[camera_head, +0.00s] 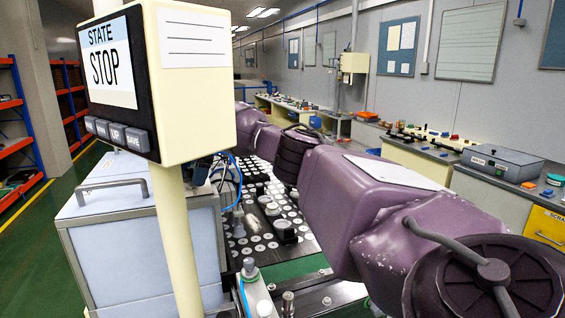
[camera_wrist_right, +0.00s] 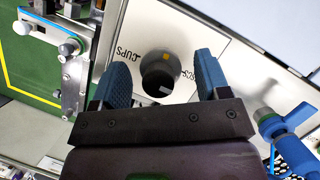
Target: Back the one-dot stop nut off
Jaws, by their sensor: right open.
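My right gripper (camera_wrist_right: 161,60) is open in the right wrist view, with its two blue fingers spread apart. My left gripper is not in view.
A blue fitting (camera_wrist_right: 288,122) is at right. In the head view, a display reading "STATE STOP" (camera_head: 110,65) stands close, above a grey cabinet (camera_head: 135,235).

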